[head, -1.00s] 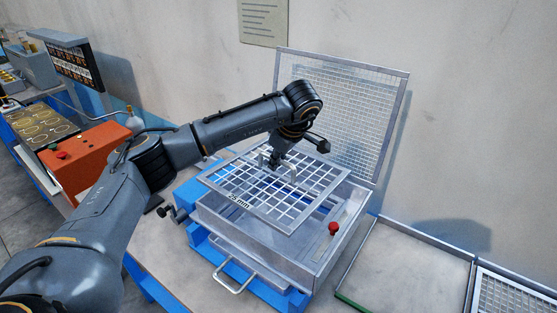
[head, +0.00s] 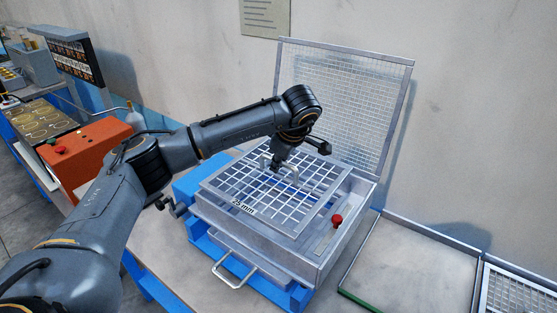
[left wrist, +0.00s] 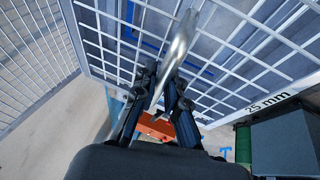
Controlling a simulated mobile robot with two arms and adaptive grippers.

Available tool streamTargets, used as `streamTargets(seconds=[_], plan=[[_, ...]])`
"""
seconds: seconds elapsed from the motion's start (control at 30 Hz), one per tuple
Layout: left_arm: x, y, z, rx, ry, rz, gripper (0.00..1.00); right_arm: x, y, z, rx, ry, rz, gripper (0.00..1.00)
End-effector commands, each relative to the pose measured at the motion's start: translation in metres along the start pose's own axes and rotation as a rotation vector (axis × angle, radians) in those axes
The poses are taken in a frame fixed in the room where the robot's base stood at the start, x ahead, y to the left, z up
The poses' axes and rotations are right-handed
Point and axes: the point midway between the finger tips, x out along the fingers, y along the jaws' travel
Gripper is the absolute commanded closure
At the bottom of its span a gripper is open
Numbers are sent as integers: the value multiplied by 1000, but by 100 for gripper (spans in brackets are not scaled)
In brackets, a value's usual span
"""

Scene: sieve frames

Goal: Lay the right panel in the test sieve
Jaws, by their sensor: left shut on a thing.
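A metal grid panel marked "25 mm" (head: 246,209) lies nearly level over the open top of the test sieve (head: 338,253), a grey metal box on a blue base. My left gripper (head: 277,166) is shut on the panel's raised handle (head: 292,172). The left wrist view shows the fingers (left wrist: 163,88) closed around the bright handle (left wrist: 181,45) above the grid. The panel's edges are at or just above the sieve's rim; I cannot tell whether it rests there. My right gripper is out of view.
A raised mesh screen (head: 345,92) stands behind the sieve by the wall. A red knob (head: 337,219) is on its right side, and a front handle (head: 235,275) sticks out. An empty tray (head: 415,268) and another mesh panel (head: 515,298) lie at right.

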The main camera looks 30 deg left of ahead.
Motion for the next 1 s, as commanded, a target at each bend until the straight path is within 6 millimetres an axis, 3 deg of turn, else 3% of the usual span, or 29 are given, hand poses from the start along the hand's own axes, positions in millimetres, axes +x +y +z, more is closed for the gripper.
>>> streamTargets(seconds=[1.0], plan=[[73,-16,30,-2,1,3,100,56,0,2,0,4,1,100]])
